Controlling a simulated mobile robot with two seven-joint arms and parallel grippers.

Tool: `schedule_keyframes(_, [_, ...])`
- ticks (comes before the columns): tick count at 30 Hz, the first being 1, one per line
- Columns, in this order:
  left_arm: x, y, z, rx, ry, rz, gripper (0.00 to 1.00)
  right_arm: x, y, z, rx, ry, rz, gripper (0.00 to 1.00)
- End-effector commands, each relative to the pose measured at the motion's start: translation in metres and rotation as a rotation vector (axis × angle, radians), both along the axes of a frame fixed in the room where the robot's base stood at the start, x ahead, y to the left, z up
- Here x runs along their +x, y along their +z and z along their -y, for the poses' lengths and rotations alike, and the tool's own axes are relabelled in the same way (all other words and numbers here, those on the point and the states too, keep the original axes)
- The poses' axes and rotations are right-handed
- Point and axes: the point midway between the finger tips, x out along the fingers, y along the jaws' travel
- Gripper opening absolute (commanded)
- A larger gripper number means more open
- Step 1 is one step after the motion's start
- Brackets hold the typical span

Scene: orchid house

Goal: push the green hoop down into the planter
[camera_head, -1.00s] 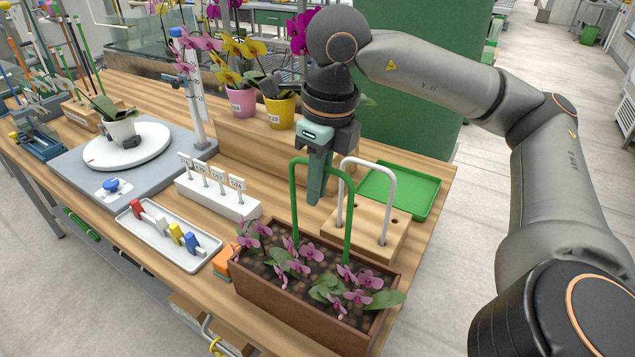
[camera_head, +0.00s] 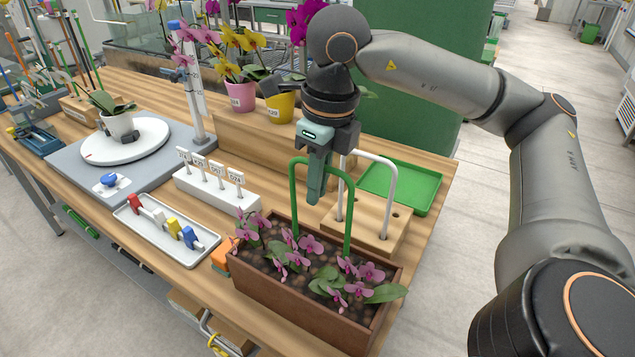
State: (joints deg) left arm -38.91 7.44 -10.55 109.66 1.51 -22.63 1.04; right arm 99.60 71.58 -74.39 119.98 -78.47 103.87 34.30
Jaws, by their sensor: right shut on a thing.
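The green hoop (camera_head: 349,222) stands upright, its two legs going down among the orchids in the brown planter (camera_head: 290,306). Its lower ends are hidden by flowers and soil, so I cannot tell how deep they sit. My right gripper (camera_head: 315,192) points down at the arch of the hoop and is shut on it, with the fingers reaching below the top bar. The arch stands well above the planter rim. The planter holds dark bark and several pink orchids with green leaves. My left gripper is not in view.
Behind the planter, a wooden block (camera_head: 398,240) holds a white hoop (camera_head: 391,190), close to my right gripper. A green tray (camera_head: 425,202) lies beyond it. A white tray with pegs (camera_head: 190,262), a label rack (camera_head: 205,200) and an orange item (camera_head: 222,262) are left.

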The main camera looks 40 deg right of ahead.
Motion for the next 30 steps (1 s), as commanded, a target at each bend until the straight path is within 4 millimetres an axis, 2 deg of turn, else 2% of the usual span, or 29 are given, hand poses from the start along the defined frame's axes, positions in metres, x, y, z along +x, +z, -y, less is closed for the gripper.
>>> schedule_keyframes(30, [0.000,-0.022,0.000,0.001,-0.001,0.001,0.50,0.000,-0.024,0.000,0.000,0.000,0.000,0.00])
